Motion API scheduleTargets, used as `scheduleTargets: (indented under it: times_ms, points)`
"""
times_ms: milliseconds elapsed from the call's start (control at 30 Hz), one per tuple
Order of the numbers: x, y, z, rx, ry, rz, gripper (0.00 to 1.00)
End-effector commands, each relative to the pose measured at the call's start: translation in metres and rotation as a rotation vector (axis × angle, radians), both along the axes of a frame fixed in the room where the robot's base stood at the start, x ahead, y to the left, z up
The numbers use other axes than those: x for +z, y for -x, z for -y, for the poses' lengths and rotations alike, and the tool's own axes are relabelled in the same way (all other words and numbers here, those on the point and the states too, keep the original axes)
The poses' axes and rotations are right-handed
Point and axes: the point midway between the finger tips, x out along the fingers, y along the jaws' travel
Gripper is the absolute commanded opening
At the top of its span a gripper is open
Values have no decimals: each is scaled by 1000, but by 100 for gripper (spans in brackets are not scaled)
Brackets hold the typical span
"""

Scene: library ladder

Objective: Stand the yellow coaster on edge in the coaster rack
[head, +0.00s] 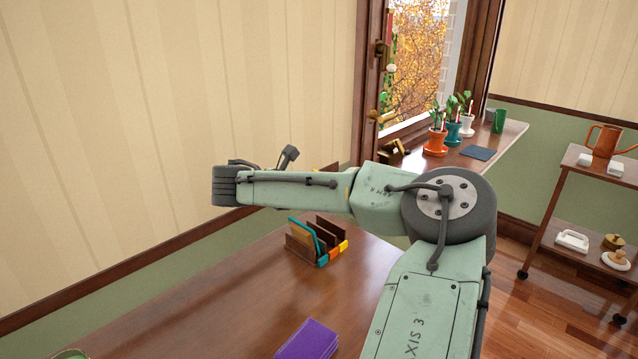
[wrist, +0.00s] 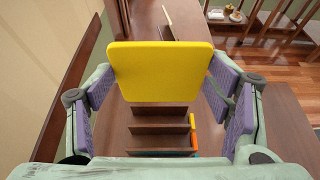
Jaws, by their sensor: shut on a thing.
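The yellow coaster (wrist: 160,72) is a flat square with rounded corners. In the wrist view my gripper (wrist: 165,82) is shut on it, with purple finger pads at its left and right sides. The coaster rack (head: 302,245) stands on the wooden table in the head view, with brown dividers, coloured end tabs and a teal coaster (head: 304,236) on edge in one slot. In the wrist view the rack's dividers (wrist: 160,127) show below the coaster, which appears apart from them. My arm hides most of my gripper in the head view.
A purple stack (head: 308,341) lies on the table (head: 215,300) nearer to me. A windowsill with plant pots (head: 435,142) is behind, and a trolley (head: 570,195) stands at right. The table left of the rack is clear. A wall borders the table on the left.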

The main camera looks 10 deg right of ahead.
Motion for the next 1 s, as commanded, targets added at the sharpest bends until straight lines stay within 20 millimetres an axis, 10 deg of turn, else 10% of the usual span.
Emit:
scheduleTargets:
  times_ms: [400, 1000]
  points:
    - [-38, 0, 0, 0, 1, 1, 45]
    - [-43, 0, 0, 0, 1, 1, 45]
